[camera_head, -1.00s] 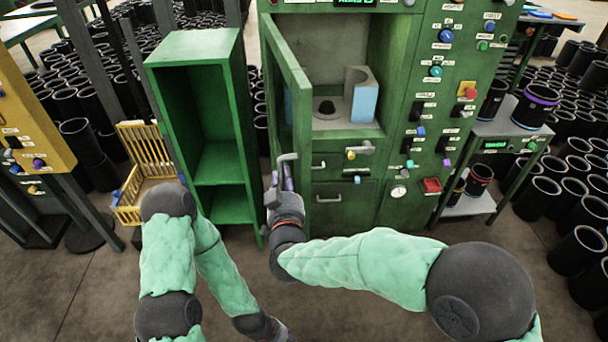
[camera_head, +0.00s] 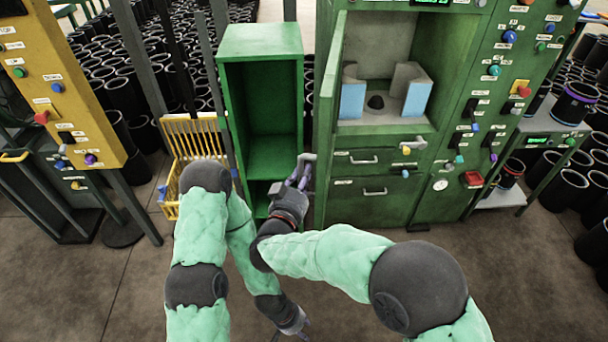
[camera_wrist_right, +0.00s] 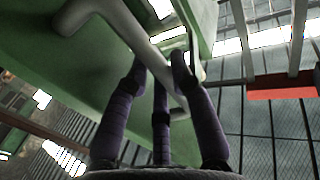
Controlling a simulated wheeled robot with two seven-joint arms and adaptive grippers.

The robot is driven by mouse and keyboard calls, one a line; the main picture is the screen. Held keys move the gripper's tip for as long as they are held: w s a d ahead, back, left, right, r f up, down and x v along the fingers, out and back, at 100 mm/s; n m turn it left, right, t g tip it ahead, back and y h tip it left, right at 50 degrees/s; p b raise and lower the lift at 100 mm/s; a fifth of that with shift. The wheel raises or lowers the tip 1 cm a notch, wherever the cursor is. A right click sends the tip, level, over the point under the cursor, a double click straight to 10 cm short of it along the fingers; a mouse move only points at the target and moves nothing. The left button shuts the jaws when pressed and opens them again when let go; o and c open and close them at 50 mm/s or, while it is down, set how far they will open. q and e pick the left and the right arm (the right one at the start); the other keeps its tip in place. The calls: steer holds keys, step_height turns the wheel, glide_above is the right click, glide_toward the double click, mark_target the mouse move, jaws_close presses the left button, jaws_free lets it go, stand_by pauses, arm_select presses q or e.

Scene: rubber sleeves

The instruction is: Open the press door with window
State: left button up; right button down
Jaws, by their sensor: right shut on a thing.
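The green press door (camera_head: 325,90) stands swung open at the left side of the press (camera_head: 440,150), seen nearly edge-on; its window cannot be made out. The chamber is uncovered and shows two grey blocks with blue faces and a black dome between them. My right gripper (camera_head: 299,177) is at the grey door handle (camera_head: 307,160). In the right wrist view its purple fingers (camera_wrist_right: 160,85) are closed around the handle bar (camera_wrist_right: 128,35), against the green door panel. My left gripper (camera_head: 300,327) hangs low near the floor, apart from everything, its fingers too small to read.
A green open shelf cabinet (camera_head: 262,45) stands just left of the door, close to it. A yellow wire basket (camera_head: 195,135) and a yellow control panel (camera_head: 60,80) are further left. Black sleeves (camera_head: 570,185) crowd the right side. The floor in front is clear.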

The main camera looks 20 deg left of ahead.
steer(key=shift+a+r, duration=0.15)
steer(key=c, duration=1.4)
jaws_free()
steer(key=shift+c, duration=0.2)
steer(key=o, duration=0.4)
steer(key=shift+w, duration=0.15)
